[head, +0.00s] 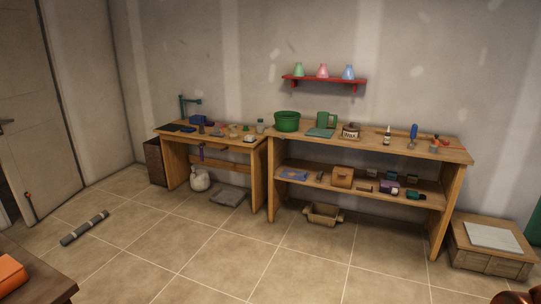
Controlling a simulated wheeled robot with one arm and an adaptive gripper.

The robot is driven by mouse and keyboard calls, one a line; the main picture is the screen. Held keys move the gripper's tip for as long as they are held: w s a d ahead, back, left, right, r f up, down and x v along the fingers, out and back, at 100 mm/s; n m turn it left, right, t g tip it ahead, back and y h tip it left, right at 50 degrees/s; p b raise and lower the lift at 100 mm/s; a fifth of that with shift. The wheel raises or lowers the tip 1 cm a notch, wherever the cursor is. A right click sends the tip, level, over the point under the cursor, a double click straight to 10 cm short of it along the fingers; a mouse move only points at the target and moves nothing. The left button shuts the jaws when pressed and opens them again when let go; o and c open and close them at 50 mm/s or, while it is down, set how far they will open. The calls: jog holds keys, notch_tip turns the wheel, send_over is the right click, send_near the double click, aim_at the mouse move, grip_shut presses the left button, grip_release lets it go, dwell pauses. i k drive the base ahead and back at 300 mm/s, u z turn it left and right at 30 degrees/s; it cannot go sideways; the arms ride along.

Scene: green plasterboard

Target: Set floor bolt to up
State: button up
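A grey door (36,110) stands at the far left, with a dark handle (4,124) at its left edge. Low on the door, near the floor, is a thin dark bolt with a small orange top (29,200), which looks like the floor bolt. It is too small to tell whether it is up or down. My gripper is not in the head view.
A grey roll (84,228) lies on the tiled floor near the door. A brown surface with an orange item (10,274) fills the lower left corner. Workbenches (455,152) line the back wall. A wooden crate (485,262) stands right. The middle floor is clear.

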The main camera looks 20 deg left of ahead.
aim_at(27, 195)
jog(key=i, duration=2.4)
jog(key=u, duration=2.95)
jog(key=i, duration=5.3)
jog(key=z, duration=0.7)
